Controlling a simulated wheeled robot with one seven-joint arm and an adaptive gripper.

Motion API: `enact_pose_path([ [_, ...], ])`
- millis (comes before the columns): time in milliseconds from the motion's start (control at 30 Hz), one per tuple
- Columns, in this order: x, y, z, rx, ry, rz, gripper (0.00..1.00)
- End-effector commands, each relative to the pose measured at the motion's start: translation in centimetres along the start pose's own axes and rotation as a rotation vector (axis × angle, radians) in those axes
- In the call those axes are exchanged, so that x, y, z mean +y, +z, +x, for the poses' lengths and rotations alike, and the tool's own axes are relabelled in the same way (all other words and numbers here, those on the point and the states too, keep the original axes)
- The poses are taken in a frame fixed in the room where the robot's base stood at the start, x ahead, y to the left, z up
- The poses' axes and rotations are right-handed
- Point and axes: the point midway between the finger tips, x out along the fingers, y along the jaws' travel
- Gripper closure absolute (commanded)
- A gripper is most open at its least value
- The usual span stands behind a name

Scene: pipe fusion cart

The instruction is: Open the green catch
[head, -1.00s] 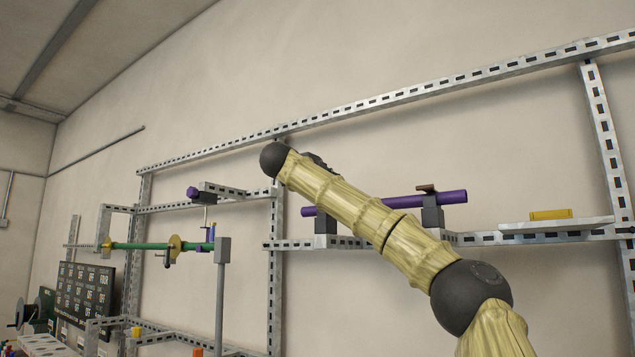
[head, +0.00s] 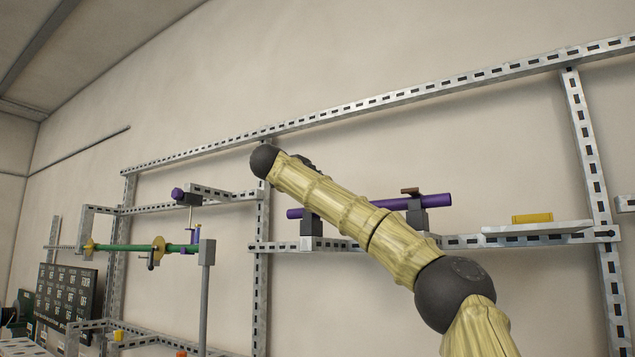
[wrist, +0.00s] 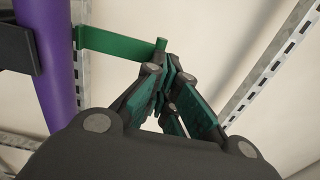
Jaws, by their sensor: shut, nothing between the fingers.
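The green catch (wrist: 115,42) is a flat green bar with a short upright peg at its right end, at the top of the wrist view. It runs between the purple pipe (wrist: 50,65) and the tips of my gripper (wrist: 164,82). My gripper's fingers are together and empty, just below the peg. I cannot tell whether they touch it. In the head view my arm hides the catch and most of my gripper; the purple pipe (head: 425,201) shows on both sides of the arm.
Dark clamp blocks (head: 417,216) hold the purple pipe on a slotted metal rail (head: 465,241). A yellow block (head: 532,218) lies on a shelf to the right. A green rod (head: 125,247) with brass discs is at the left.

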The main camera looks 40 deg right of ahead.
Motion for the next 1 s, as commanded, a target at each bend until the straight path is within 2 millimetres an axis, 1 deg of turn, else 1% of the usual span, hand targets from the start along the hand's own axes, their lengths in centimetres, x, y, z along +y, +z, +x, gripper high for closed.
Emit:
enact_pose_path([
  [133, -0.1, 0.1, -0.6, -0.001, -0.001, 0.0, 1.0],
  [267, -0.3, 0.3, -2.1, -0.001, -0.002, 0.0, 1.0],
  [700, -1.8, 0.5, -10.0, -0.002, -0.001, 0.002, 1.0],
  [800, -2.1, 0.5, -11.4, -0.002, -0.002, 0.002, 1.0],
  [1000, -2.6, 0.5, -13.2, -0.002, 0.0, 0.0, 1.0],
])
